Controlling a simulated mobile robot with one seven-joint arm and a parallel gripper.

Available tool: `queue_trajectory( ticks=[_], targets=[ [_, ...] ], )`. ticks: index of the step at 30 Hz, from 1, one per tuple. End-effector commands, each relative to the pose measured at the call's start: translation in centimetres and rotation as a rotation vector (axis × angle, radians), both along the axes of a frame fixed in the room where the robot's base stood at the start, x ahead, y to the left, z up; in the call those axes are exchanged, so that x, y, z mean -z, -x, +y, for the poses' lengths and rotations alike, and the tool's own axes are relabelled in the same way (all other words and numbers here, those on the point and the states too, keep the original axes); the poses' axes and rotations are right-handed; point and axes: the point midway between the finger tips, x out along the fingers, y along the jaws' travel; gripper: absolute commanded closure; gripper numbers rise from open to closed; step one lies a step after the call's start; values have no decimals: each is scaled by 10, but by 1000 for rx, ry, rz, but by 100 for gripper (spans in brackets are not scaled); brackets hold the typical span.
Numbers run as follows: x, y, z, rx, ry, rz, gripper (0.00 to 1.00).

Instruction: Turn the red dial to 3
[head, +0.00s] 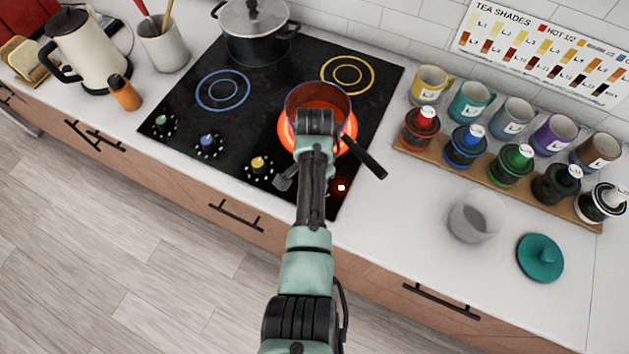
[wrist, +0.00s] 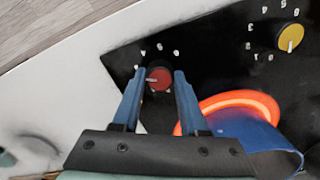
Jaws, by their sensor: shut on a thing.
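The red dial (wrist: 159,79) sits on the black cooktop (wrist: 215,50) in the wrist view, with small white marks around it. A pale line on its face points left; I cannot read which number it is at. My gripper (wrist: 160,76) has one blue finger on each side of the dial and is shut on it. In the head view my arm hides the dial and most of the gripper. The burner ring (head: 349,128) under a small pot (head: 302,95) glows orange-red, and a small red light (head: 341,188) shows near the cooktop's front right corner.
The yellow dial (head: 258,163), blue dial (head: 207,141) and green dial (head: 160,121) lie to the left. The pot's black handle (head: 365,158) sticks out towards the front right. A wooden rack (head: 470,185) with several jars stands right of the cooktop.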

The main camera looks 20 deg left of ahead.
Motion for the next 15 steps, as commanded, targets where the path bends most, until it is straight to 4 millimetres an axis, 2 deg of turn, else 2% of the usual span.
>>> queue_trajectory(
  ticks=[15],
  targets=[
    [-2, -2, 0, 73, 0, -6, 100]
  ],
)
